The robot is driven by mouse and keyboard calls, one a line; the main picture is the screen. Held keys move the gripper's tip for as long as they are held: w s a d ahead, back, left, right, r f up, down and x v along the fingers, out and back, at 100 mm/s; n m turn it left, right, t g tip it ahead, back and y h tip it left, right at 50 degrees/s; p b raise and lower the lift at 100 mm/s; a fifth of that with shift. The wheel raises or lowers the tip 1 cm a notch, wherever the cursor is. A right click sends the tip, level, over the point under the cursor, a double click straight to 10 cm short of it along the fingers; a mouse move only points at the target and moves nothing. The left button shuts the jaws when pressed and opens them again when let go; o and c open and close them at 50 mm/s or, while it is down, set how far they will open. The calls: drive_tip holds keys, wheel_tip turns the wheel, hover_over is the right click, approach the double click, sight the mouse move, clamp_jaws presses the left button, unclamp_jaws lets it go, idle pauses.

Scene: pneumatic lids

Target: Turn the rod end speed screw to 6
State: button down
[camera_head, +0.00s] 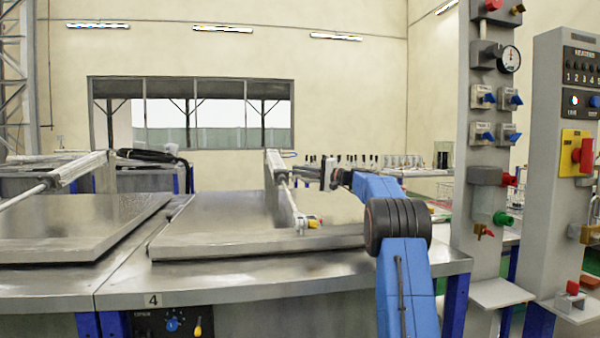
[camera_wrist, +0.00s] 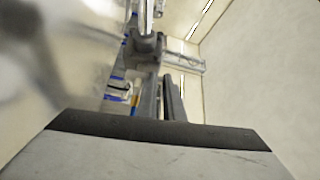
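A pneumatic cylinder (camera_head: 277,172) stands tilted over the grey metal lid (camera_head: 215,220) of station 4. A thin rod runs down from it to a small fitting with yellow and red parts (camera_head: 311,223), near the lid's front. The speed screw and its number are too small to read in either view. My gripper (camera_head: 327,172) is up beside the cylinder, to its right and apart from the yellow and red fitting. In the wrist view its two dark fingers (camera_wrist: 164,98) point away with a narrow gap or shadow between them; nothing clearly lies in their grasp.
A control box (camera_head: 172,324) with a blue knob and yellow lever is below the lid. A second lid (camera_head: 70,228) with its cylinder lies left. A column with gauge (camera_head: 510,58) and blue valves, and a panel with a red switch (camera_head: 583,155), stand right.

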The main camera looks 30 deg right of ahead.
drive_tip(key=shift+a+m, duration=0.1)
drive_tip(key=shift+m, duration=0.2)
drive_tip(key=shift+s+a+f+m+t+h, duration=0.1)
drive_tip(key=shift+a+m+t+h, duration=0.15)
drive_tip(key=shift+m+t+h, duration=1.2)
drive_tip(key=shift+s+a+f+m+t+h, duration=0.15)
drive_tip(key=shift+m+h, duration=0.95)
drive_tip(key=shift+h, duration=1.1)
drive_tip(key=shift+s+a+r+m+t+h, duration=0.1)
drive_tip(key=shift+a+m+t+h, duration=0.2)
drive_tip(key=shift+m+t+h, duration=1.2)
drive_tip(key=shift+m+g+h, duration=0.25)
drive_tip(key=shift+g+h, duration=0.35)
drive_tip(key=shift+h, duration=0.25)
drive_tip(key=c, duration=2.2)
unclamp_jaws()
drive_tip(key=shift+o, duration=0.2)
drive_tip(key=s+f, duration=0.3)
drive_tip(key=s, duration=1.4)
